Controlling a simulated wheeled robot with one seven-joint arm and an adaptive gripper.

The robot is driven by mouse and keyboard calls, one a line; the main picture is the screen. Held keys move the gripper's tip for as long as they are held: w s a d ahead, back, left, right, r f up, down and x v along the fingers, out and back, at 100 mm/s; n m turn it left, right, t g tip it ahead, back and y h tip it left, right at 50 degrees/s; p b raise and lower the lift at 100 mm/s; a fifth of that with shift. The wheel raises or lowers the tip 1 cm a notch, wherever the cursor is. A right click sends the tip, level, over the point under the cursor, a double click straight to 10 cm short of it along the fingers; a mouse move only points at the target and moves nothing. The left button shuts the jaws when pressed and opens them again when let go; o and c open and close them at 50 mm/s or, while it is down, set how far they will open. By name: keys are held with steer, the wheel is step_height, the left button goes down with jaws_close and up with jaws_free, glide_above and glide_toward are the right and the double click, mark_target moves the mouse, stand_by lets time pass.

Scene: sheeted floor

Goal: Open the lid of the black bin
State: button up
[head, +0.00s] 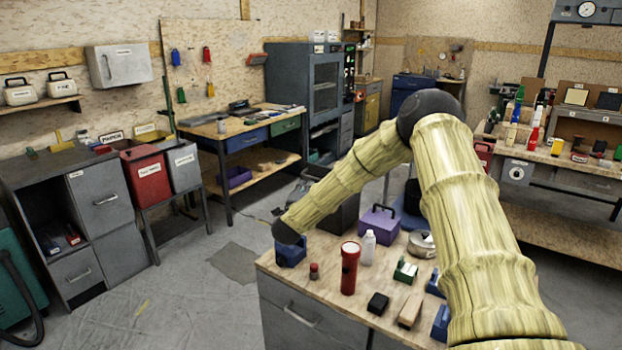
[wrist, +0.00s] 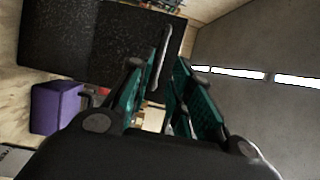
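In the wrist view a large black speckled face (wrist: 95,50), which looks like the bin, fills the upper left. A thin grey bar or edge (wrist: 161,55) runs along its right side, close to my fingertips. My gripper (wrist: 161,68) has teal-padded fingers that stand apart with a gap between them. I cannot tell whether a finger touches the bar. The gripper is not clearly visible in the head view. I cannot make out the lid's position.
A purple box (head: 377,224) stands on the workbench (head: 330,268) near the bin; it also shows in the wrist view (wrist: 57,107). A red flashlight (head: 349,268), a white bottle (head: 368,248) and several small items crowd the bench top. Open floor (head: 200,300) lies to the left.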

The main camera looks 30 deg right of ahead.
mark_target(311, 178)
steer(key=p+x, duration=0.2)
steer(key=x, duration=0.7)
steer(key=shift+f, duration=0.1)
jaws_close()
